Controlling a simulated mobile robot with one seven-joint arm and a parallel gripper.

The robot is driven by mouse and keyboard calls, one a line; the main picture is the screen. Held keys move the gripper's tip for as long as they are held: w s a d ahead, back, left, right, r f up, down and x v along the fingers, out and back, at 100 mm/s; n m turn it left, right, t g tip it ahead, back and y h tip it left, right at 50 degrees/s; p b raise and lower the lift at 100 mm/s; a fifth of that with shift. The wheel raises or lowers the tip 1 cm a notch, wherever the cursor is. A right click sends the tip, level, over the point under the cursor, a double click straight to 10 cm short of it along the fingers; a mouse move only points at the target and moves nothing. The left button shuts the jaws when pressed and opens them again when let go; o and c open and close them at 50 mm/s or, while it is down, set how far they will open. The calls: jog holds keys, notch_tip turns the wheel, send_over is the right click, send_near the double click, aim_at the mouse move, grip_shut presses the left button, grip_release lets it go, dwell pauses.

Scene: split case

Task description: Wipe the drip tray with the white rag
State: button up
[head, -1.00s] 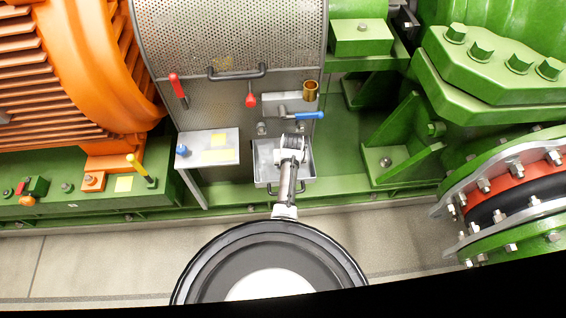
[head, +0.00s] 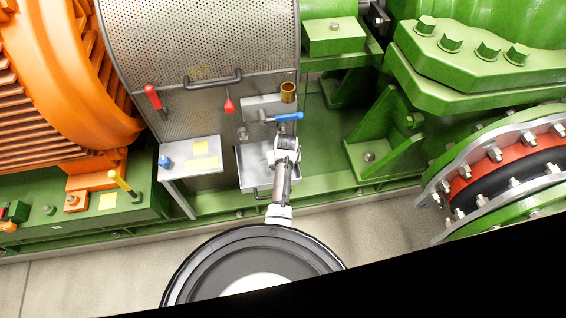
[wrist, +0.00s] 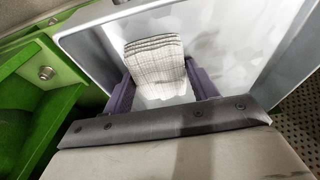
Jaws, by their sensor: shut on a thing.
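The drip tray (head: 250,162) is a grey metal box low at the front of the green base. Its pale inner walls fill much of the wrist view (wrist: 250,48). My gripper (wrist: 161,88) is shut on the white rag (wrist: 156,60), a folded cloth with a thin grey grid, held between two purple-grey fingers. The rag is inside the tray's outline; I cannot tell whether it touches the floor. In the head view my arm covers the right part of the tray and hides the rag.
A blue-handled valve (head: 284,117) and a brass cup (head: 288,92) sit just behind the tray. A small metal shelf with yellow notes (head: 180,170) is at its left. A green gusset (head: 385,140) stands to the right. The perforated guard (head: 200,45) rises behind.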

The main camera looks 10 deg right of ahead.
jog(key=shift+a+p, duration=1)
jog(key=shift+a, duration=4.75)
notch_tip(320, 180, up, 3)
jog(key=shift+f+p, duration=0.2)
jog(key=shift+p, duration=1)
jog(key=shift+r, duration=1.75)
jog(key=shift+r, duration=0.1)
notch_tip(320, 180, up, 3)
jog(key=shift+f, duration=0.1)
